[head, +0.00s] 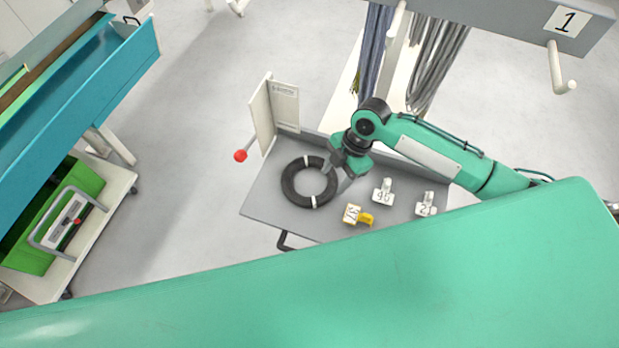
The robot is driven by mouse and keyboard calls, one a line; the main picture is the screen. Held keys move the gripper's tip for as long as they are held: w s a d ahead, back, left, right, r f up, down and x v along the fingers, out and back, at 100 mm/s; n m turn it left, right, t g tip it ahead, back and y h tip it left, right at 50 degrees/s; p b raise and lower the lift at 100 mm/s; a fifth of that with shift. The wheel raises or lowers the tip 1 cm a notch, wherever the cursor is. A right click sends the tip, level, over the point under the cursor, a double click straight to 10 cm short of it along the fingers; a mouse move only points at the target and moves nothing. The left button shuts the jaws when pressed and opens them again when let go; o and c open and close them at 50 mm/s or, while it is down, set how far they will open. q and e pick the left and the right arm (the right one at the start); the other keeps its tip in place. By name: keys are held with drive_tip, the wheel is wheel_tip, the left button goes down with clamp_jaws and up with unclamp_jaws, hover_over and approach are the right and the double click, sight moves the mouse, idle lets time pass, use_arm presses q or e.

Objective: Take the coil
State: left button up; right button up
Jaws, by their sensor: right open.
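A black coil (289,187) with white ties lies flat on the grey shelf (262,200). My right gripper (335,178) comes down from the right over the coil's right side. It is open, with its fingers at the coil's right rim; I cannot tell whether they touch it. The gripper hides a small part of that rim. My left gripper is not in view.
White numbered tags (383,192) and a yellow numbered tag (352,214) stand right of the coil. A white upright panel (286,107) and a red-knobbed lever (240,156) are behind left. Grey cables (437,60) hang behind. A green bin (30,250) sits far left.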

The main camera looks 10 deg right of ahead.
sight(323, 196)
drive_tip(key=x, duration=0.3)
drive_tip(key=shift+w, duration=0.2)
drive_tip(key=shift+s+f+p, duration=0.1)
drive_tip(key=shift+f+p, duration=0.05)
drive_tip(key=shift+p, duration=0.3)
drive_tip(key=p+x, duration=0.2)
drive_tip(key=x, duration=0.2)
drive_tip(key=shift+s+a+f, duration=0.1)
drive_tip(key=shift+s+a, duration=0.05)
drive_tip(key=shift+s, duration=0.05)
drive_tip(key=shift+f, duration=0.25)
clamp_jaws()
